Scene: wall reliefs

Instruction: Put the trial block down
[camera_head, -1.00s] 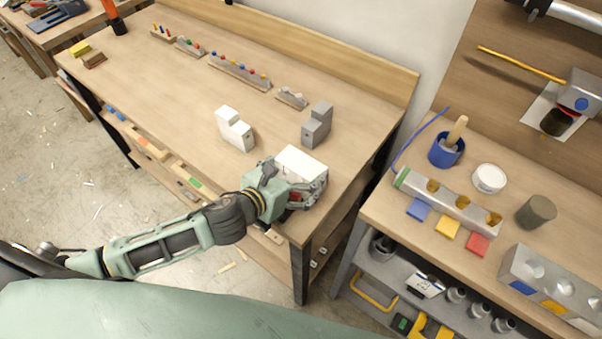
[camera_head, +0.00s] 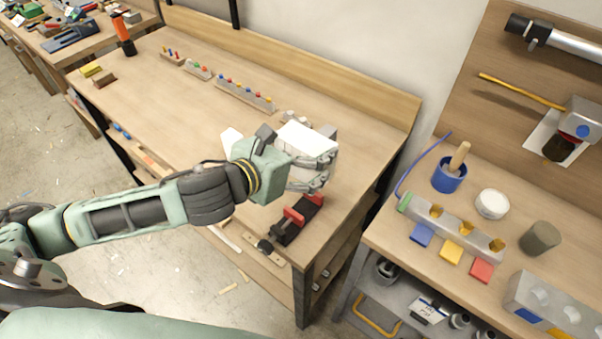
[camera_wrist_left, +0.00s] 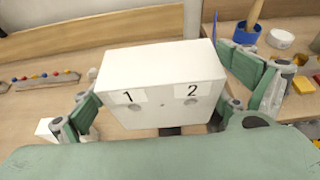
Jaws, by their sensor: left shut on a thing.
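A white block (camera_head: 306,139) with labels "1" and "2" is in my left gripper (camera_head: 308,165). In the left wrist view the block (camera_wrist_left: 160,72) sits between the two green and grey fingers, its labelled face toward the camera with a round mark under each label. The left gripper holds it over the right part of the workbench (camera_head: 180,115). A white stepped block (camera_head: 231,138) is mostly hidden behind the gripper. A grey block (camera_head: 329,131) is mostly hidden behind the held block. My right gripper is not in view.
A red and black clamp (camera_head: 298,218) lies at the bench's near right corner. Small racks with coloured pegs (camera_head: 245,97) line the back. The bench's left middle is clear. A second bench at the right holds a blue cup (camera_head: 449,177) and a white jar (camera_head: 491,204).

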